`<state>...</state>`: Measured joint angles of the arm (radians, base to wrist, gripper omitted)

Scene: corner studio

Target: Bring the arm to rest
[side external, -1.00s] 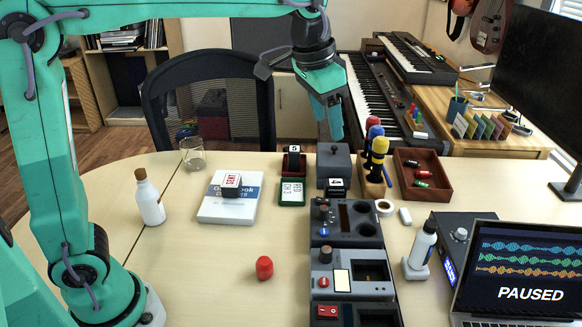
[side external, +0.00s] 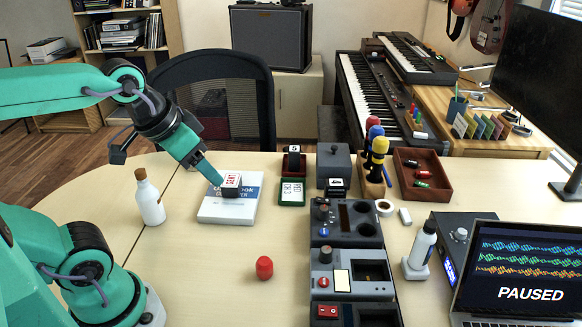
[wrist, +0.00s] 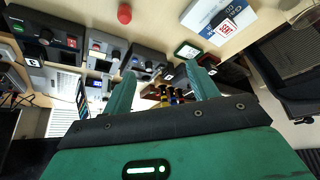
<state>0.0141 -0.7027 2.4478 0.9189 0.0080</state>
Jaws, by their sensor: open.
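My gripper (side external: 212,174) is at the left of the side view, tilted down and to the right. Its teal fingertips overlap the back left of a white book (side external: 210,211) in that picture, beside a block lettered SENT (side external: 232,185). In the wrist view my gripper (wrist: 160,78) shows two fingers spread apart with nothing held between them. The book (wrist: 208,12) and the SENT block (wrist: 227,28) lie beyond the fingers at the upper right there, apart from them.
A white bottle with a brown cap (side external: 149,197) stands left of the book. A red cap-like piece (side external: 264,268) sits on open tabletop. A row of grey devices (side external: 345,220) runs down the middle. A black chair (side external: 215,70) stands behind the table.

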